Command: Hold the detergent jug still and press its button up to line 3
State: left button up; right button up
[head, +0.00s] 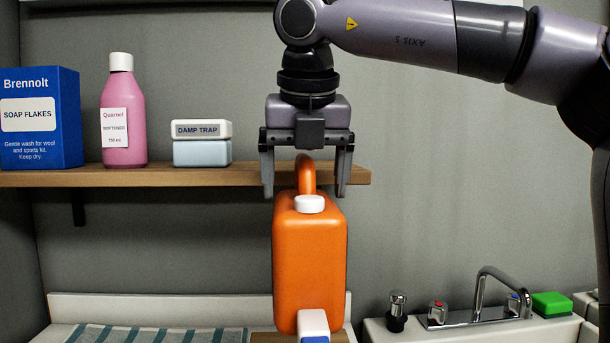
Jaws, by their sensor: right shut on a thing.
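The orange detergent jug (309,255) stands upright at the middle of the head view. It has a white cap (309,204), a looped handle on top (306,176) and a white spout at its lower front (313,322). A blue part, probably the button (315,340), is cut off by the bottom edge. My right gripper (306,190) points down over the jug top, its fingers on either side of the handle, shut on the jug. No measuring lines show. My left gripper is not in view.
A wooden shelf (230,177) behind holds a blue soap flakes box (40,118), a pink softener bottle (123,115) and a damp trap box (202,142). A sink with a tap (483,300) and a green block (551,304) are at right. A striped cloth (155,335) lies at lower left.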

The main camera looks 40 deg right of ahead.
aim_at(305, 211)
jog(key=shift+f+b, duration=0.9)
jog(key=shift+f, duration=0.3)
jog(key=shift+f+b, duration=2.55)
jog(key=shift+f, duration=0.7)
jog(key=shift+f+b, duration=0.6)
jog(key=shift+f, duration=0.15)
pick_arm(q)
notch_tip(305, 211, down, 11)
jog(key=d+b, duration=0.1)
jog(key=b, duration=0.4)
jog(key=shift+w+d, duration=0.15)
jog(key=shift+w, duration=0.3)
pick_arm(e)
jog(key=shift+f, duration=3.35)
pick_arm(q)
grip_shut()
